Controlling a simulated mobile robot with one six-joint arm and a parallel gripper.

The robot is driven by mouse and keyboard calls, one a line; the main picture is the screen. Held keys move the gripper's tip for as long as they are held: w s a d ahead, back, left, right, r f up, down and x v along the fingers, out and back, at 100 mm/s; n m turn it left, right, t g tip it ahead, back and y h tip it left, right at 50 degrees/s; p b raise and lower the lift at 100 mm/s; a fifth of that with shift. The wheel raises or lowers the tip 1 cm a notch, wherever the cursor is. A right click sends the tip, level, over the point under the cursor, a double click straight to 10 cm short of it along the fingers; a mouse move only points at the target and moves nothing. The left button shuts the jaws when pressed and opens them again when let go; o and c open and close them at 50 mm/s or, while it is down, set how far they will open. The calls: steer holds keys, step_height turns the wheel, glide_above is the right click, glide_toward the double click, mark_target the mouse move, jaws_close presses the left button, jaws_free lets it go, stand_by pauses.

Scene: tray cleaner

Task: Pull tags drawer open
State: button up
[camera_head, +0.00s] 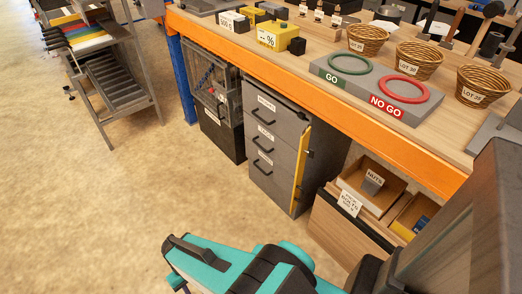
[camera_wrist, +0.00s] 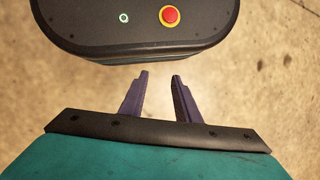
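The grey cabinet (camera_head: 286,182) stands under the workbench with three drawers, each with a dark bar handle and a white label. The middle label seems to read TAGS; that drawer (camera_head: 274,146) looks shut, as do the other two. My gripper (camera_wrist: 160,76) shows in the wrist view with its two dark fingers apart and nothing between them, above bare floor. My teal arm is at the bottom of the head view, well in front of the cabinet. The cabinet is not in the wrist view.
A wire-fronted cage unit (camera_head: 212,85) stands left of the cabinet. A wooden bin (camera_head: 352,205) labelled NUTS is to its right. The orange-edged bench (camera_head: 330,115) overhangs the cabinet. A rack (camera_head: 122,82) stands far left. Open floor lies before the drawers.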

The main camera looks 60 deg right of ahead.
steer(key=w+d+m+t+y+b, duration=0.2)
steer(key=w+d+m+t+b, duration=0.9)
steer(key=w+d, duration=0.7)
steer(key=w+d+r+m+t+h+b, duration=0.2)
steer(key=d+m, duration=0.1)
steer(key=d, duration=0.5)
steer(key=w+d+r+m+t+h+b, duration=0.1)
steer(key=d+r+m+t+b, duration=0.2)
steer(key=d, duration=0.5)
steer(key=s+d+r+m+h+b, duration=0.2)
steer(key=s+d+r+m+h, duration=0.1)
steer(key=d, duration=0.6)
steer(key=s+d+r+m+h+b, duration=0.2)
steer(key=s+d+r+m+h, duration=0.1)
steer(key=s+d, duration=0.4)
steer(key=s+d+r+m+h+b, duration=0.2)
steer(key=s+d+r+m+h, duration=0.1)
steer(key=d, duration=0.9)
steer(key=s+m+h, duration=0.1)
steer(key=s+m, duration=0.1)
steer(key=m, duration=0.1)
steer(key=shift+s+d+r, duration=0.15)
steer(key=shift+s+r, duration=0.05)
steer(key=shift+s, duration=0.15)
steer(key=shift+w, duration=0.1)
